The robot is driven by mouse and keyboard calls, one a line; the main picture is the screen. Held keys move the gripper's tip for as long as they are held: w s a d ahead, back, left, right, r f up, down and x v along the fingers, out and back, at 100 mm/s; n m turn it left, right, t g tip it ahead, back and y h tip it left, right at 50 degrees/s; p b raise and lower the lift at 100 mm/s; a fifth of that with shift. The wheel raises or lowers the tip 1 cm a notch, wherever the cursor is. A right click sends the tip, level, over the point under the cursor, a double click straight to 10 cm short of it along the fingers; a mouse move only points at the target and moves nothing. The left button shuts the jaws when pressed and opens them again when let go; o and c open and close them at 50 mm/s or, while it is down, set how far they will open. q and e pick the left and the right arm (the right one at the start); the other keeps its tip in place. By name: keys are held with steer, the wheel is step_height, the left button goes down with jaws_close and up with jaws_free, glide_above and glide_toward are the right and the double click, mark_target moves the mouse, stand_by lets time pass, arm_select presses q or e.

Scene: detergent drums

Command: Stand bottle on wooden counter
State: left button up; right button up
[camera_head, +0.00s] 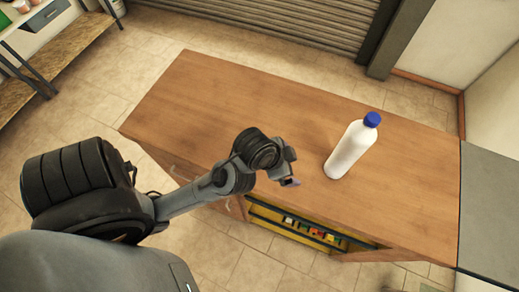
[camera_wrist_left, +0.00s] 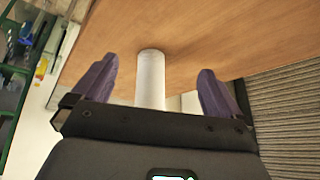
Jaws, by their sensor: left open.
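A white bottle (camera_head: 349,150) with a blue cap (camera_head: 372,119) stands upright on the wooden counter (camera_head: 240,100), right of its middle. My left gripper (camera_head: 290,182) is open and empty, low by the counter's front edge, left of the bottle and apart from it. In the left wrist view, which looks upside down, the white bottle (camera_wrist_left: 151,78) shows between the two purple fingers of my left gripper (camera_wrist_left: 158,66). Its cap end is hidden behind the gripper body there. My right gripper is not in view.
An open drawer (camera_head: 308,232) with small coloured items sits under the counter's front edge. A grey surface (camera_head: 492,205) adjoins the counter at right. A shutter (camera_head: 290,22) stands behind. The counter's left half is clear.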

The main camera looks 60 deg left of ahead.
arm_select(q)
steer(key=s+f+n+g, duration=0.2)
steer(key=s+f, duration=0.7)
steer(key=shift+s+y, duration=0.4)
steer(key=shift+d, duration=0.1)
step_height(320, 180, up, 6)
steer(key=p, duration=0.5)
steer(key=shift+f, duration=0.25)
